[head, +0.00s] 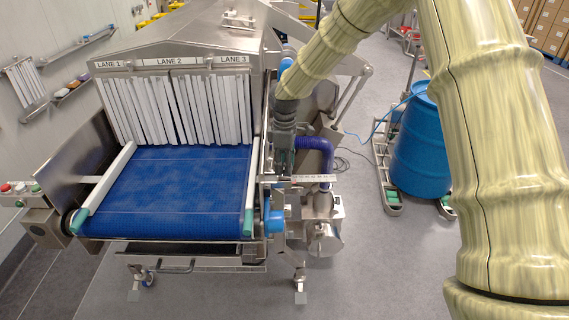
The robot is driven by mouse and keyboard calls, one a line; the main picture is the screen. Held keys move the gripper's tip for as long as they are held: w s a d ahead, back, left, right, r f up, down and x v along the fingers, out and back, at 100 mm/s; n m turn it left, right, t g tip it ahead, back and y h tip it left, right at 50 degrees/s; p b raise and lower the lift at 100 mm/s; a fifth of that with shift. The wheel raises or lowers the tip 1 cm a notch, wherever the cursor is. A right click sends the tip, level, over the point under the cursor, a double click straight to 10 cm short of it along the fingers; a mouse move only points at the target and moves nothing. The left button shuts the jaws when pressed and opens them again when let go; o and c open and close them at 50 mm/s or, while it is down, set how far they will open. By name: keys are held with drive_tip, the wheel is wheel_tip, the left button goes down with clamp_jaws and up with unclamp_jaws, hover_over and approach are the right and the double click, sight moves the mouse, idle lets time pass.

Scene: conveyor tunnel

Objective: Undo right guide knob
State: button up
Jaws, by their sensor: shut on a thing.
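The right guide (253,175) is a white rail with a teal end along the right edge of the blue conveyor belt (170,190). My arm reaches in from the right, and my gripper (284,165) points down just outside that rail, beside the machine's right side frame. The gripper is shut on the right guide knob, which is small and mostly hidden behind the fingers. How far the knob is turned cannot be seen. The left guide (106,180) is a matching white rail on the belt's other edge.
White strip curtains (175,108) hang at the tunnel mouth under the lane labels. A purple hose (318,145) and steel fittings (324,238) crowd the space right of my gripper. A blue drum (422,145) stands farther right. The floor in front is clear.

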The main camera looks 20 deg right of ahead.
idle(0.3)
drive_tip(key=o, duration=1)
drive_tip(key=shift+r, duration=0.15)
wheel_tip(320, 180, up, 12)
drive_tip(key=shift+f, duration=0.15)
